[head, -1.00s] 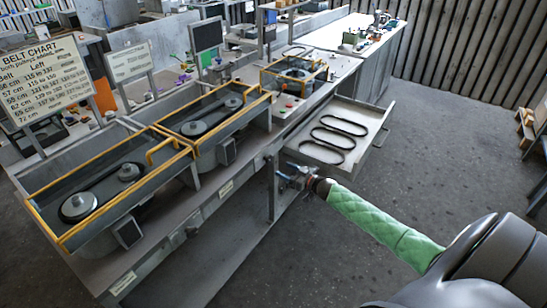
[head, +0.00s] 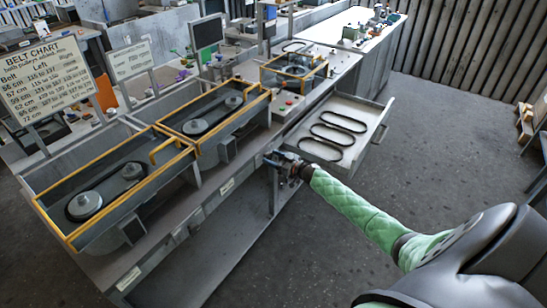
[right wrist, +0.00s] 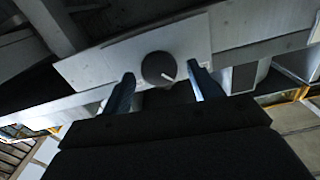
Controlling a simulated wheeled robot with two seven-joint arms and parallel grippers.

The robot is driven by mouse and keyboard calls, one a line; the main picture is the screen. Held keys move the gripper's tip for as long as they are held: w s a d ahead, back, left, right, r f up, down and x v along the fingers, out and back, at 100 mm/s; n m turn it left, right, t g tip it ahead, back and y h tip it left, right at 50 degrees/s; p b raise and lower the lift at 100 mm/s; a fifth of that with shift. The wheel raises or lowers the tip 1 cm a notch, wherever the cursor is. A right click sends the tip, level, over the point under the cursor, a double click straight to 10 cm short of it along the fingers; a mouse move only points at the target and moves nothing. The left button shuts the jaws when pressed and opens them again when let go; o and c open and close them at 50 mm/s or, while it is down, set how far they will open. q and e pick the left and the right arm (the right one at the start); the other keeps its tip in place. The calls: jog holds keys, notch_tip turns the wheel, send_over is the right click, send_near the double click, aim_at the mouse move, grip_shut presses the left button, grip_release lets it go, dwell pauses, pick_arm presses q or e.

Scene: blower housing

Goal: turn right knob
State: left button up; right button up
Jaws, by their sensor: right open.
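In the right wrist view a round dark knob (right wrist: 158,69) with a white pointer mark sits on a pale front plate (right wrist: 95,70). The pointer slants down to the right. My right gripper (right wrist: 161,73) is open, with one blue finger on each side of the knob in the picture. A gap shows on both sides, and I cannot tell whether the tips reach past the knob's face. In the head view my right gripper (head: 274,160) is at the bench's front edge, and I cannot make out the knob there. My left gripper is not in view.
The bench (head: 205,205) carries yellow-railed housings with pulleys. An open drawer (head: 345,112) holding several black belts sticks out just right of my right gripper. A belt chart (head: 45,80) stands at the left. The floor before the bench is clear.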

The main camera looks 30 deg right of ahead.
jog(key=c, duration=1)
jog(key=shift+o, duration=0.2)
